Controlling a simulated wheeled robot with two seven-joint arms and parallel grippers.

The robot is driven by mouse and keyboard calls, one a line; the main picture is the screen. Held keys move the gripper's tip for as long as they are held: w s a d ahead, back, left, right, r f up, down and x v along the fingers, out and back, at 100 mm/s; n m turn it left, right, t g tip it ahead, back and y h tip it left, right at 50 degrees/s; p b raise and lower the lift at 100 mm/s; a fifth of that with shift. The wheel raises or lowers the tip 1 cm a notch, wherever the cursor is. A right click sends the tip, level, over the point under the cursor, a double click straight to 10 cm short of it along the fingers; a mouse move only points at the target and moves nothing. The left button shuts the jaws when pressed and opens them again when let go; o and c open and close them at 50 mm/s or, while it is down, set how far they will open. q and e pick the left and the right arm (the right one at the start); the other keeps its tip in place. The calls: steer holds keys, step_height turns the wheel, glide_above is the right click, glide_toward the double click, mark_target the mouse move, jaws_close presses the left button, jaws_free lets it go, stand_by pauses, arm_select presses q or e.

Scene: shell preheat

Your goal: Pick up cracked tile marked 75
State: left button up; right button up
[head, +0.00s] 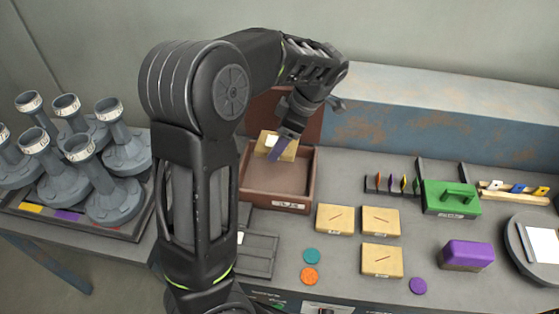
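Three tan tiles, each with a dark slanted crack-like line on top, lie on the table: one at the left (335,219), one at the right (380,221) and one nearer the front (381,261). Their small front labels are too small to read. Another tan piece with a white patch (264,147) is at the back left of the brown tray (293,207). My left gripper (283,143) points down at this piece, with a slim purple-blue piece (277,151) at its tips. Its fingers are partly hidden, so I cannot tell its grip. My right gripper is out of view.
Teal (311,256), orange (309,276) and purple (418,286) discs lie in front. A purple block (467,255) and green box (450,198) stand right. Several grey funnel-like pieces (126,150) stand left. A rusty blue ledge (440,112) runs behind.

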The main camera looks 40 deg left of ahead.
arm_select(q)
step_height(320, 180, up, 5)
steer(key=shift+r, duration=0.1)
step_height(320, 180, up, 12)
steer(key=p, duration=0.8)
steer(key=shift+f, duration=0.25)
